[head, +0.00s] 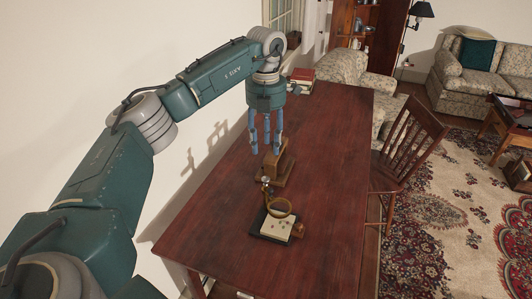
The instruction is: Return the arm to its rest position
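My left arm comes in from the left, reaches out over the dark red-brown table (330,130) and bends down at its end. My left gripper (266,149) points down with its blue fingers spread apart, and nothing shows between them. The fingertips are just above or in front of a small wooden stand (277,168) on the table. I cannot tell whether they touch it. My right gripper is not in view.
A dark-edged board with a pale top (276,228) and a brass ring-shaped piece lies nearer on the table. Red books (301,76) sit at the far end. A wooden chair (408,145) stands at the right side. The table's right part is clear.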

